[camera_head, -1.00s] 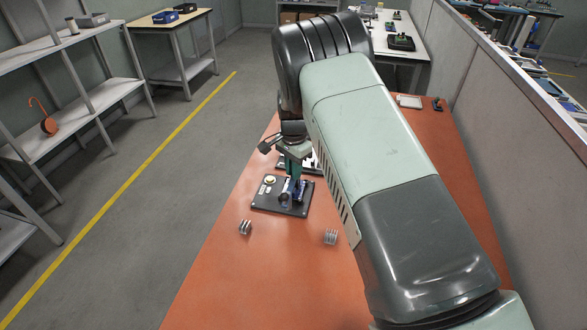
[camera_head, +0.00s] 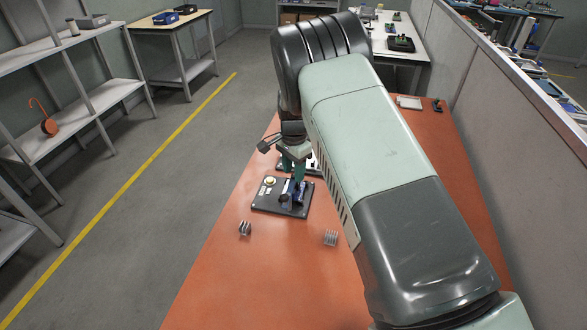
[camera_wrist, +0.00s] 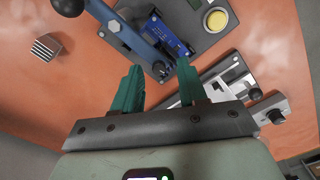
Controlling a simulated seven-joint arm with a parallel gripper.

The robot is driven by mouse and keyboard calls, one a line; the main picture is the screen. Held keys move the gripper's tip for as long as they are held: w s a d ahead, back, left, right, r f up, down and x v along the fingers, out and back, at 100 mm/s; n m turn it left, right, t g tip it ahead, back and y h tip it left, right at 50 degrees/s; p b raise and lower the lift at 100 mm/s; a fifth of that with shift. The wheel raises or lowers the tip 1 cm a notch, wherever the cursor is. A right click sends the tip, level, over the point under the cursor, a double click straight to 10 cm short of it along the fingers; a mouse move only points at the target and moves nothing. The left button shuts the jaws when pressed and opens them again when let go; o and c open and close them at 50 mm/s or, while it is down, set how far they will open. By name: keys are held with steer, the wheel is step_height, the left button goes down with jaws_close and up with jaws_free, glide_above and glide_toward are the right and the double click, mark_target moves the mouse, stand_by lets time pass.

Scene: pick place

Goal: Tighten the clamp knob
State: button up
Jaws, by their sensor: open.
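A black plate (camera_head: 270,206) on the orange table carries a blue clamp fixture (camera_head: 295,188) with dark round parts. A larger black ball-shaped knob (camera_wrist: 68,5) shows at the top left edge, cut off by the frame. A blue circuit board (camera_wrist: 172,35) lies beside the bar. My gripper (camera_head: 294,174) is above the far side of the plate. It is open, its two teal fingers apart with nothing between the tips (camera_wrist: 160,76); contact with the knob cannot be told.
A pale round button (camera_wrist: 216,19) sits on the plate. A grey metal fixture (camera_wrist: 238,80) lies close to the right finger. Two finned metal blocks (camera_head: 245,228) (camera_head: 330,237) stand nearer on the table. The table's near left part is clear.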

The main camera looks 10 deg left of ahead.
mark_target(293, 175)
step_height(293, 175, up, 11)
stand_by(0.5)
steer(key=shift+f, duration=0.1)
steer(key=s+d+r+n+t, duration=0.1)
steer(key=s+d+r, duration=0.35)
steer(key=r, duration=0.25)
steer(key=s+d+r+n+y, duration=0.1)
steer(key=s+d+r, duration=0.2)
steer(key=d+r, duration=0.4)
steer(key=s+d+r+n+t, duration=0.1)
steer(key=s+d+r, duration=0.25)
steer(key=r, duration=0.45)
steer(key=s+d+r+n+t, duration=0.1)
steer(key=s+d, duration=0.2)
steer(key=s, duration=0.4)
steer(key=s+d+r+n+t, duration=0.1)
steer(key=s+d, duration=0.3)
steer(key=s, duration=0.4)
steer(key=s+d+r+n+t+h, duration=0.1)
steer(key=s+d, duration=0.3)
steer(key=s, duration=0.4)
steer(key=shift+n+t, duration=0.3)
steer(key=shift+n, duration=0.4)
